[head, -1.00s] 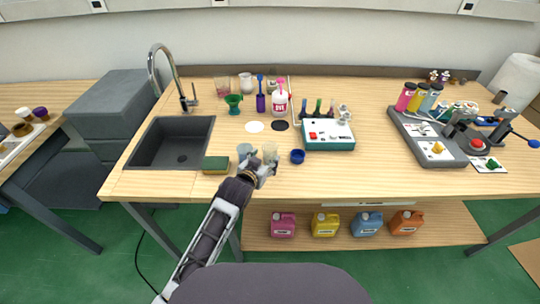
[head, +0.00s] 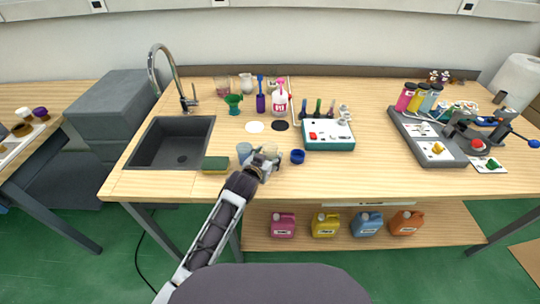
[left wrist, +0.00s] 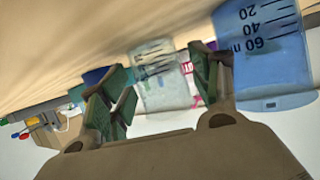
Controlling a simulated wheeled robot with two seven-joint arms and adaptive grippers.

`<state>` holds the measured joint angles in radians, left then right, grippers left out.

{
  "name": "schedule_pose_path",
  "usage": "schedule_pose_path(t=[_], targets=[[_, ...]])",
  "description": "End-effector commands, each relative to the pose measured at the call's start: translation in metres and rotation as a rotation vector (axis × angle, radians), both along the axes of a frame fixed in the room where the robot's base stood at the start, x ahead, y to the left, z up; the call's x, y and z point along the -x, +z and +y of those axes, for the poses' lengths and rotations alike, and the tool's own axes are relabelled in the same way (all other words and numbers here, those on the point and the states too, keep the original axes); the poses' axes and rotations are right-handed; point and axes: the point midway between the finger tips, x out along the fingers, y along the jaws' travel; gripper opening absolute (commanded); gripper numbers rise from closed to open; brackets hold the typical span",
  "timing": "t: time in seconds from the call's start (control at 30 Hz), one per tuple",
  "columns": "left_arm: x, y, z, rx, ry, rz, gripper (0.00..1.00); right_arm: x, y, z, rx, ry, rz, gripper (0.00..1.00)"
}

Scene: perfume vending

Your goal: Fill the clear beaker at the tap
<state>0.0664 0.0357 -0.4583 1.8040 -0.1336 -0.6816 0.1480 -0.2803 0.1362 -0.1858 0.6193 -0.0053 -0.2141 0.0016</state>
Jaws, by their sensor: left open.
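The clear beaker (head: 271,150) stands upright near the table's front edge, right of a blue beaker (head: 244,150). My left gripper (head: 263,161) is open at the clear beaker, low over the table. In the left wrist view the clear beaker (left wrist: 165,85) shows between the two open fingers with gaps on both sides; I cannot tell how deep it sits between them. The blue beaker (left wrist: 265,55) is just outside the right-hand finger there. The chrome tap (head: 165,70) arches beside the dark sink (head: 205,137) at the left. My right gripper is out of view.
A green-yellow sponge (head: 215,164) lies left of the blue beaker. A small dark blue cup (head: 298,156) stands close on the right. A teal-sided device (head: 329,140) is farther right. A white disc (head: 254,127) and a black disc (head: 280,125) lie behind.

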Motion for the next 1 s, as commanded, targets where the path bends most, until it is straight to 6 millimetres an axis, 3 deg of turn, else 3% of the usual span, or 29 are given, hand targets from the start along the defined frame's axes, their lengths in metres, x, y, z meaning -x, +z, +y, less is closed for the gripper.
schedule_pose_path(t=[0.23, 0.73, 1.0], targets=[[-0.0128, -0.0049, -0.0047, 0.001, 0.0, -0.001, 0.63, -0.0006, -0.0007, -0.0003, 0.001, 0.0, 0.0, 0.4], [-0.0136, -0.0057, -0.0049, 0.001, 0.0, 0.0, 0.63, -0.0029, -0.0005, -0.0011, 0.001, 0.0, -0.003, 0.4], [-0.0135, -0.0058, -0.0048, 0.001, 0.0, 0.0, 0.32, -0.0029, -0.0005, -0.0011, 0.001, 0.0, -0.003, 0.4]])
